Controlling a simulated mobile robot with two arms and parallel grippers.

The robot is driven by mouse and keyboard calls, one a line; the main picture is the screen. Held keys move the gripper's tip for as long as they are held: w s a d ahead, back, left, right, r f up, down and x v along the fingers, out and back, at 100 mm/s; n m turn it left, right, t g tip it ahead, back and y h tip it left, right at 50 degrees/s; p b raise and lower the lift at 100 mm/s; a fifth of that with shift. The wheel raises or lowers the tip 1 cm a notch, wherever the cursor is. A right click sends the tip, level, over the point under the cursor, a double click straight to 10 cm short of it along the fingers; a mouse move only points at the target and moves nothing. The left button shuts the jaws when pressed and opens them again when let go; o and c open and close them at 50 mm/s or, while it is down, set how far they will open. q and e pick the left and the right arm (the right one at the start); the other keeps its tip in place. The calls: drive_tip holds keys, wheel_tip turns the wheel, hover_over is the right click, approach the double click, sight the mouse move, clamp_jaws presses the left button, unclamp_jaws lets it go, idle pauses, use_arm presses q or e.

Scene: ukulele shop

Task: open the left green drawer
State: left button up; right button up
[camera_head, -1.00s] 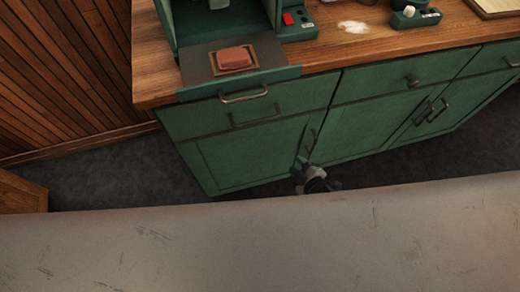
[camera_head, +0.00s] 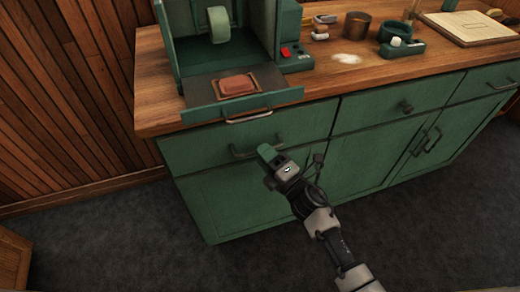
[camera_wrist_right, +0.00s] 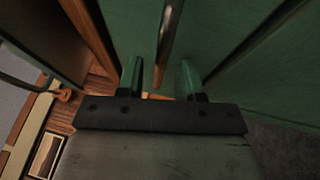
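The left green drawer (camera_head: 312,120) is shut, flush in the cabinet under the wooden counter. Its dark bar handle (camera_head: 240,152) shows left of my right gripper (camera_head: 268,154), which covers the handle's right end. In the right wrist view, the two green-tipped fingers of my right gripper (camera_wrist_right: 160,82) stand apart, and the handle bar (camera_wrist_right: 168,40) runs into the space between them. The fingers are not closed on it; contact cannot be told. My left gripper is not in view.
A tray with a handle and a reddish block (camera_head: 238,86) juts over the counter edge (camera_head: 158,122) above the drawer. A cabinet door (camera_head: 225,195) lies below. A wooden box edge (camera_head: 14,258) stands at lower left. Dark floor (camera_head: 110,235) is clear before the cabinet.

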drive_tip(key=shift+x, duration=1.05)
drive_tip(key=shift+f, duration=0.1)
clamp_jaws()
